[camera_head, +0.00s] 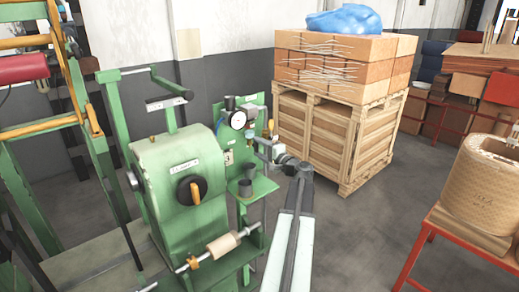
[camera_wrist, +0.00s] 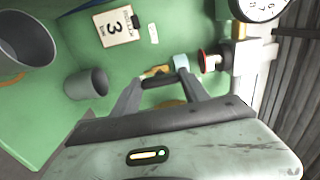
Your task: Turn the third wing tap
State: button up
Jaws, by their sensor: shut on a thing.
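The fingers cover part of the tap. In the head view my gripper (camera_head: 262,146) is at the right side of the green panel (camera_head: 225,135), below and right of the dial gauge (camera_head: 238,120); the tap cannot be made out there.
Two grey cups (camera_wrist: 86,84) (camera_wrist: 25,38) are close by on the left in the wrist view. A fitting with a red ring (camera_wrist: 208,61) is right of the fingers. The green winding machine (camera_head: 180,185) stands left; a loaded wooden crate (camera_head: 330,140) stands behind.

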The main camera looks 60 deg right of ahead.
jog(key=o, duration=1.4)
jog(key=v, duration=0.8)
